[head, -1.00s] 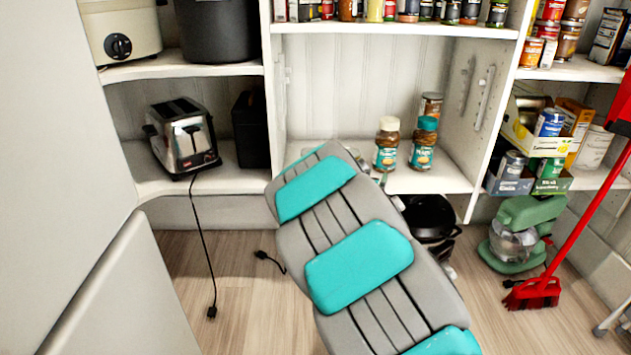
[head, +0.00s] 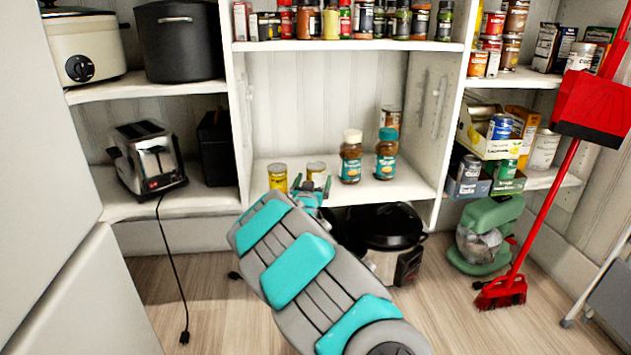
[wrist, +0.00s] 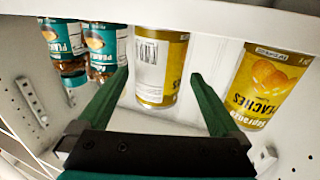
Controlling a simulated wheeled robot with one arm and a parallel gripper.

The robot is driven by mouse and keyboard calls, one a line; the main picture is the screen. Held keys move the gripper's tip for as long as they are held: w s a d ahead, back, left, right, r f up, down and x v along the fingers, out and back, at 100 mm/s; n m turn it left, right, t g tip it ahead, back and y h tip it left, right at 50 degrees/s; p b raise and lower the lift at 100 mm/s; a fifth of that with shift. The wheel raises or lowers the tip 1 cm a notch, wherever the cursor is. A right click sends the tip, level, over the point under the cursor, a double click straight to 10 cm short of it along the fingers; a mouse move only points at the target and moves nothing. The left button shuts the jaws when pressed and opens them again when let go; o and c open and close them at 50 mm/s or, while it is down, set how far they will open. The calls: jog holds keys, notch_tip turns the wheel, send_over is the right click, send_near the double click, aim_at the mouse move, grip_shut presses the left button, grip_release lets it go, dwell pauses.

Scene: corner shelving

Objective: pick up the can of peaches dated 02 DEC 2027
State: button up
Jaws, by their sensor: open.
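Two yellow cans stand on the middle shelf. The left can (head: 277,178) and the right can (head: 316,170) are a short gap apart. In the wrist view the order is reversed: one can (wrist: 160,65), with a barcode side showing, appears between my fingers, and the other can (wrist: 268,88), with peach art and "PEACHES" lettering, is at the right. The latter carries a small date strip that I cannot read surely; no date is legible on the barcode can. My gripper (wrist: 160,76) is open and empty, its fingertips near the barcode can's sides; contact cannot be told.
Shelf uprights flank the bay, and a spice shelf (head: 350,45) is above. A black cooker (head: 385,228) sits below. A toaster (head: 150,160) is at left, a red broom (head: 545,215) at right.

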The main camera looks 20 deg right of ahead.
jog(key=shift+x, duration=1.6)
grip_shut()
